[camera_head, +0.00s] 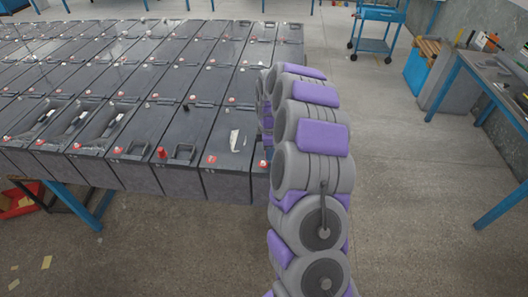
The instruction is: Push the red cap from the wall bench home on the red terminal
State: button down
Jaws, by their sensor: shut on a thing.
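Rows of dark grey batteries (130,170) fill the bench on the left, many with small red terminal marks on top. One upright red cap or post (162,152) stands out on a front-row battery. A flatter red terminal (212,159) shows on the battery to its right. Another bit of red (263,163) shows at the front right corner, beside my arm. I cannot tell which of these is the task's terminal. My arm rises from the bottom centre and bends down behind itself at the right end of the rows. My gripper and anything in it are hidden behind the arm links.
A wall bench (490,75) with blue legs and loose items stands at the right. A blue cart (377,30) is at the back. A red bin (18,200) sits on the floor at lower left. The floor between the battery rows and wall bench is clear.

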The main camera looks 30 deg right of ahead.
jog(key=shift+d, duration=0.55)
jog(key=shift+a+r, duration=0.2)
jog(key=shift+a, duration=1.8)
jog(key=shift+d, duration=0.55)
jog(key=shift+a, duration=0.4)
jog(key=shift+a+f, duration=0.15)
jog(key=shift+f, duration=0.05)
jog(key=shift+f, duration=0.2)
jog(key=shift+d+f, duration=0.25)
jog(key=shift+d, duration=0.05)
jog(key=shift+a, duration=0.25)
jog(key=shift+d+f+p, duration=0.35)
jog(key=shift+d+f, duration=0.05)
jog(key=shift+d, duration=0.05)
